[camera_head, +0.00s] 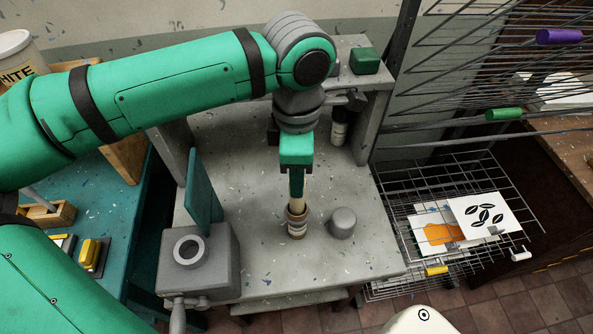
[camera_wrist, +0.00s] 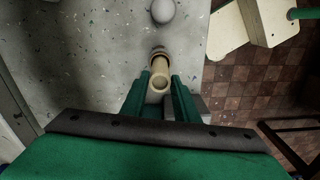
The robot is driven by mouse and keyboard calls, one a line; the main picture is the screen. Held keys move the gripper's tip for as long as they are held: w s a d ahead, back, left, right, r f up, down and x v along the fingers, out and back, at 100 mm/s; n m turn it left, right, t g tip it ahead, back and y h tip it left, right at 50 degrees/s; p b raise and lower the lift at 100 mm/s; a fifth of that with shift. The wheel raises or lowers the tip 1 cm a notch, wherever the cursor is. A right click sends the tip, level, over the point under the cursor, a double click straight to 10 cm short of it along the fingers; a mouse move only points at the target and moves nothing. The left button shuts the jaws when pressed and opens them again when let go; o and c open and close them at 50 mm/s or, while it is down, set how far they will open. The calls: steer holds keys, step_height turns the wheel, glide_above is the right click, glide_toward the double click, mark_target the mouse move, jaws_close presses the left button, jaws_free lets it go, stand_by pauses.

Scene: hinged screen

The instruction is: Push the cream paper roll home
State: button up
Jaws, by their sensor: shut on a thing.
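The cream paper roll (camera_head: 297,184) stands roughly upright below my gripper (camera_head: 296,172) in the head view. The roll's lower part meets a brown and cream ringed piece (camera_head: 297,222) on the grey bench. I cannot tell how deep the roll sits in or against that piece.
A grey rounded knob (camera_head: 342,222) stands just right of the ringed piece. A grey block with a round collar (camera_head: 189,250) and an upright green plate (camera_head: 202,190) are to the left. A wire rack (camera_head: 400,225) with printed sheets is at the right. The bench (camera_head: 265,270) is clear in front.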

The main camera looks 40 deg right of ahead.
steer(key=shift+f, duration=3.65)
steer(key=o, duration=1.2)
steer(key=shift+o, duration=0.2)
step_height(320, 180, up, 11)
steer(key=shift+f, duration=0.1)
